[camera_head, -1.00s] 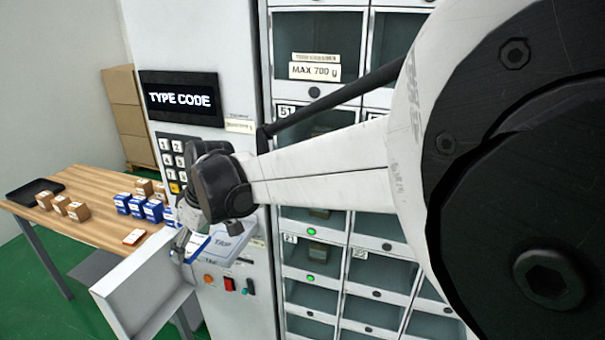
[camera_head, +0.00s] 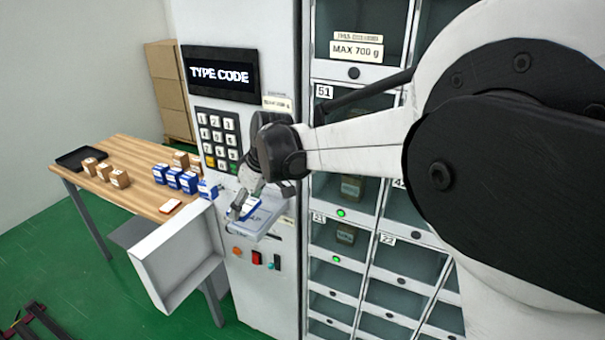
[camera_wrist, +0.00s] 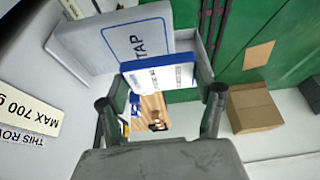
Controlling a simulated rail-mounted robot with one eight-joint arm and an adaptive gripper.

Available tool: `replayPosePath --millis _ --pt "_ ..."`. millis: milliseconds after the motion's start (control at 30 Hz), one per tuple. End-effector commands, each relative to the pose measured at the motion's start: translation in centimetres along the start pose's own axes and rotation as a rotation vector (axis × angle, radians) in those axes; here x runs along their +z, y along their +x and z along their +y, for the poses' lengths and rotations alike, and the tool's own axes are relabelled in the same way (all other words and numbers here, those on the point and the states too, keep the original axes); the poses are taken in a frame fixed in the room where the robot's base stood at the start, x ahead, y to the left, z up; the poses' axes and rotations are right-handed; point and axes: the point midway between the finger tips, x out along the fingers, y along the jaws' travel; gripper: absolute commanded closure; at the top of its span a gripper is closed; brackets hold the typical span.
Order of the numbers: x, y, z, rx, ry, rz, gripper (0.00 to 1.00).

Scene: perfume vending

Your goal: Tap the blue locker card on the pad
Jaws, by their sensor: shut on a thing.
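The blue and white locker card (camera_wrist: 158,76) is between the fingertips of my gripper (camera_wrist: 160,98) in the wrist view. My gripper (camera_head: 242,209) is shut on it. The grey pad (camera_wrist: 95,48), marked TAP in blue, lies right behind the card in the wrist view, and the card's edge overlaps it. In the head view the pad (camera_head: 268,217) juts from the machine's front below the keypad, and the card (camera_head: 250,208) shows small over it. I cannot tell whether card and pad touch.
The screen (camera_head: 220,73) reads TYPE CODE above the keypad (camera_head: 217,138). Glass-fronted lockers (camera_head: 345,190) stand to the right. A white tray (camera_head: 180,250) projects below left of the pad. A wooden table (camera_head: 130,190) with blue and brown boxes stands at left.

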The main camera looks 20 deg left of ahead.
Motion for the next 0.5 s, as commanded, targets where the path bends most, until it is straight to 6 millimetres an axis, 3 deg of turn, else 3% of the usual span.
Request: replayPosePath --millis 233,500 --pt "0.2 0.5 2.6 0.000 0.001 -0.001 0.60" --pt "1.2 3.0 2.4 0.000 -0.001 0.000 0.60"
